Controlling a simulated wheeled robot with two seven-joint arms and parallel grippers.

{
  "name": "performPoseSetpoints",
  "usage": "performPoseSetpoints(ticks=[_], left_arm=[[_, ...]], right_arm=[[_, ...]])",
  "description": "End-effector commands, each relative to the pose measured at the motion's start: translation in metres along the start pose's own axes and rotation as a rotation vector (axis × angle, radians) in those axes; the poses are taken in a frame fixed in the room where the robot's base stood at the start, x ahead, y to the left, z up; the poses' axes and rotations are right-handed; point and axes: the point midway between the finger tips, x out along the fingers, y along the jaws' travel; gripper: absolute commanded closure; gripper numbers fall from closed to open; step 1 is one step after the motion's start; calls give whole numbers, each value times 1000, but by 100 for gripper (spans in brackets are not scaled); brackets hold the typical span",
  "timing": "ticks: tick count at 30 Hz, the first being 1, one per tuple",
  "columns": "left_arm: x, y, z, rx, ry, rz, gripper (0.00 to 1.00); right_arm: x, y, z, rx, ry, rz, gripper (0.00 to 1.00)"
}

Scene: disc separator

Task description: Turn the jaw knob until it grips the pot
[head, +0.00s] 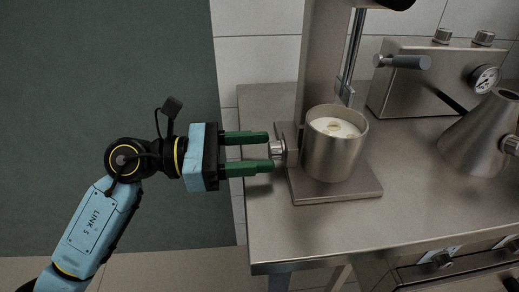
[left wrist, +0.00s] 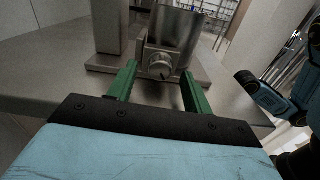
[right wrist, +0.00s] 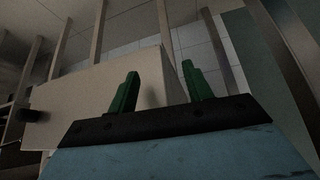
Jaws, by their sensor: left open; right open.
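The steel pot (head: 334,150) with white contents stands upright on a square plate (head: 345,195) in front of a column. The round jaw knob (head: 277,151) sticks out to the left of the pot; it also shows in the left wrist view (left wrist: 160,66). In the left wrist view (left wrist: 161,76) the knob lies between and just beyond the fingertips, with gaps at both sides. My right gripper (right wrist: 161,82) is open and empty, seen only in its own wrist view.
A steel box with a gauge (head: 425,80) and a conical steel flask (head: 482,135) stand to the right on the steel table (head: 300,237). The column (head: 322,60) rises behind the pot. The table's front middle is clear. A pale box-like body (right wrist: 110,85) is before my right gripper.

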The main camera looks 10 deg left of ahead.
Motion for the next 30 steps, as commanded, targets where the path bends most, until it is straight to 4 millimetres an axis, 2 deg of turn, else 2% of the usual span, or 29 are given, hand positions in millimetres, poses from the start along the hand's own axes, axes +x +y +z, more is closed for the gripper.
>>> performPoseSetpoints(ticks=[4, 13, 23, 30], left_arm=[[9, 0, 0, -1, 0, 0, 50], [11, 0, 0, -1, 1, 0, 51], [10, 0, 0, -1, 1, 0, 94], [10, 0, 0, -13, 1, 0, 94]], right_arm=[[0, 0, -2, -1, 12, -1, 50], [0, -1, -4, -1, 18, -2, 50], [0, -1, -3, -1, 15, -2, 50], [-1, 0, 2, 0, -14, -1, 50]])
